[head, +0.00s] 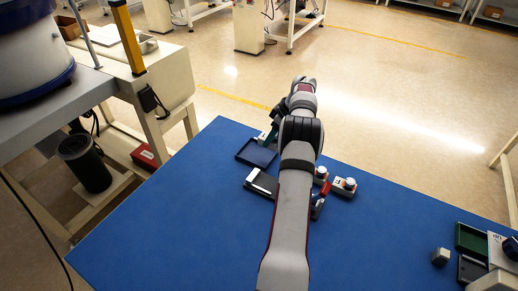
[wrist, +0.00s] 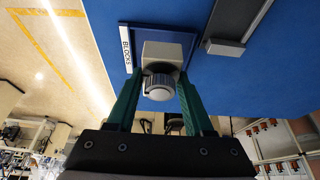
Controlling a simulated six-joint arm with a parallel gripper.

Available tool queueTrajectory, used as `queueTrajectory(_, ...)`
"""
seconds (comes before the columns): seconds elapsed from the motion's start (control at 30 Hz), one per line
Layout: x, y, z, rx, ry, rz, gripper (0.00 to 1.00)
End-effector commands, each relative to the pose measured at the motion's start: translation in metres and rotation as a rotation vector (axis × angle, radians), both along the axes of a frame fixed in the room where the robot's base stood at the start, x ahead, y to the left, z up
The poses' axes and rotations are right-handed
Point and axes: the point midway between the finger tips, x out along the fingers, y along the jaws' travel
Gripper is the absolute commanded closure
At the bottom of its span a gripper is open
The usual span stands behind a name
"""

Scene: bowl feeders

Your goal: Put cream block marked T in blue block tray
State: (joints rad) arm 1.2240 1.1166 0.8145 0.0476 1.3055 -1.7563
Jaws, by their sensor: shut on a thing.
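My gripper (wrist: 160,82) has two green fingers, shut on a cream block (wrist: 163,52) with a round grey knob facing the camera. No letter T can be read on the block. In the wrist view, the block appears in front of the blue block tray (wrist: 190,32), whose white label reads BLOCKS. Whether the block touches the tray cannot be told. In the head view, the tray (head: 255,153) lies at the table's far left edge. My gripper (head: 270,135) is at its far right side there, largely hidden by my arm.
The table between is clear.

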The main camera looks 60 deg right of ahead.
Motion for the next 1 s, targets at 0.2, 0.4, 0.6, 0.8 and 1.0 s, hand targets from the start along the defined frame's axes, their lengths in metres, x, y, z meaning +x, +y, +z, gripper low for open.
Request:
queueTrajectory(0.2, 0.044, 0.001, -0.027, -0.001, 0.0, 0.002, 1.0)
queueTrajectory(0.4, 0.047, 0.001, -0.054, 0.002, 0.002, -0.001, 1.0)
queueTrajectory(0.6, 0.047, 0.001, -0.068, -0.002, -0.001, -0.001, 1.0)
queueTrajectory(0.8, 0.047, 0.001, -0.071, -0.002, 0.0, -0.001, 1.0)
queueTrajectory(1.0, 0.047, 0.001, -0.071, -0.002, 0.0, -0.001, 0.18)
